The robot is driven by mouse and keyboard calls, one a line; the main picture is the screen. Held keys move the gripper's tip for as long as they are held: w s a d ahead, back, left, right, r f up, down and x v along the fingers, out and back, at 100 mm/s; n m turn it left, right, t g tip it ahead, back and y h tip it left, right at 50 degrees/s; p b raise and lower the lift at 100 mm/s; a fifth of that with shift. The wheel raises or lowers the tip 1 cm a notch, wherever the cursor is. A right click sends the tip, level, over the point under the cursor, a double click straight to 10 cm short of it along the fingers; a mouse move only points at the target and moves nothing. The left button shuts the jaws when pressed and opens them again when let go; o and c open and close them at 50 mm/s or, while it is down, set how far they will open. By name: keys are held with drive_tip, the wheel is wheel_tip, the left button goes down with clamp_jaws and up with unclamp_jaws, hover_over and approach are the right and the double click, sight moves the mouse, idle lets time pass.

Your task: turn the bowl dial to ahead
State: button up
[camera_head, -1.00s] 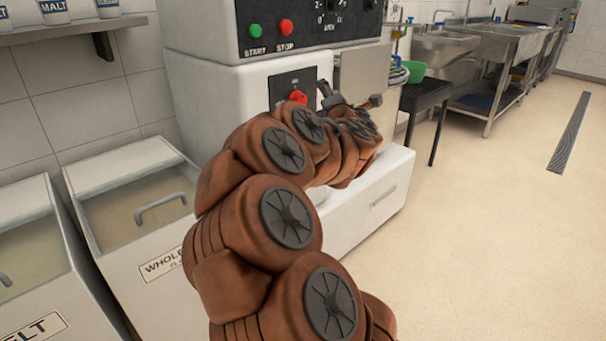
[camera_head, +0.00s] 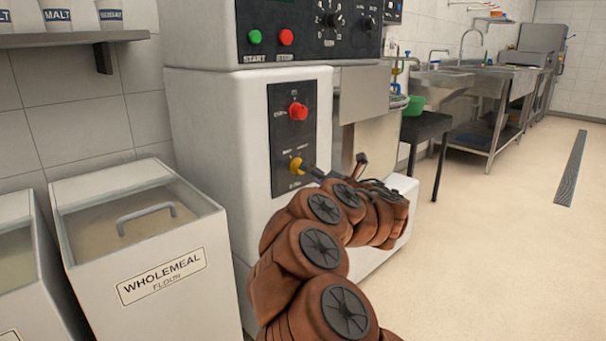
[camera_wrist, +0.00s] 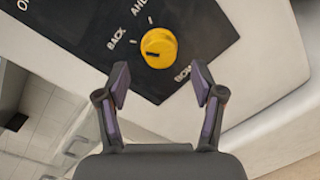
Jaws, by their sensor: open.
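The bowl dial is a round yellow knob (camera_wrist: 159,47) on a dark panel (camera_wrist: 95,25) marked BACK, AHEAD and BOWL. White tick marks sit by BACK and AHEAD; which one the knob points to I cannot tell. In the head view the yellow knob (camera_head: 296,165) is low on the panel of the white machine. My gripper (camera_wrist: 160,85) is open and empty, with its two fingers spread just short of the knob and roughly centred on it. They look apart from the knob. In the head view my gripper (camera_head: 335,167) is right of the knob.
A red knob (camera_head: 298,111) sits above the yellow one on the same panel. Green (camera_head: 254,36) and red (camera_head: 286,37) buttons are higher up. A wholemeal flour bin (camera_head: 160,276) stands at left. A black stool (camera_head: 428,128) and open floor are at right.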

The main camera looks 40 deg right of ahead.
drive_tip(key=shift+w+d+b, duration=0.15)
drive_tip(key=shift+w+b, duration=0.2)
drive_tip(key=shift+w, duration=0.85)
drive_tip(key=shift+w+d+b, duration=0.1)
drive_tip(key=shift+w+b, duration=0.25)
drive_tip(key=shift+w, duration=0.85)
drive_tip(key=c, duration=1.1)
